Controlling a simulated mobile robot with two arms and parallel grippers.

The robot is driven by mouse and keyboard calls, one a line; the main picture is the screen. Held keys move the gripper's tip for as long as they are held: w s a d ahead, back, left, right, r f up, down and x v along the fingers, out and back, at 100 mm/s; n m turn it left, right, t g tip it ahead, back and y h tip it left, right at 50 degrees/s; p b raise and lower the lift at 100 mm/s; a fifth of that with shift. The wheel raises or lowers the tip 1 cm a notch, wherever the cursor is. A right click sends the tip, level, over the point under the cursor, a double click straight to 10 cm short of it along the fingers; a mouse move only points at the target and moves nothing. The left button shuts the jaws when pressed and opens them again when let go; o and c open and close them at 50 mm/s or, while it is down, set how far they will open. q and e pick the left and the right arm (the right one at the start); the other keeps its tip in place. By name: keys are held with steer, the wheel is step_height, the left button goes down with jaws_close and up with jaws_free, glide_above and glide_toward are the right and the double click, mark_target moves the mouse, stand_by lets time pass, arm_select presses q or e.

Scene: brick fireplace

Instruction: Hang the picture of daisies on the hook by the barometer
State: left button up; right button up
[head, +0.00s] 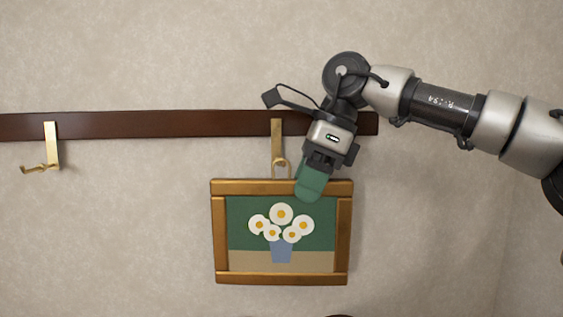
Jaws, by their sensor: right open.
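The picture of daisies (282,272) has a gold-brown wooden frame and shows white daisies in a blue vase on green. It is against the wall below a brass hook (277,140) near the right end of the rail. A small loop at its top meets the lower end of that hook, and the picture looks nearly level. My right gripper (310,185) comes in from the right, with its green fingertips at the top edge of the frame. It is open; the gap between its fingers is hard to see. My left gripper and the barometer are not in view.
A dark wooden rail (160,124) runs across the wall. A second brass hook (51,147) on its left part is empty. A small dark shape shows at the bottom edge.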

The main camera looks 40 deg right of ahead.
steer(key=v, duration=1)
steer(key=shift+s+d+r+b, duration=0.1)
steer(key=shift+s+r+b, duration=0.05)
steer(key=shift+r+b, duration=0.25)
steer(key=shift+f, duration=0.15)
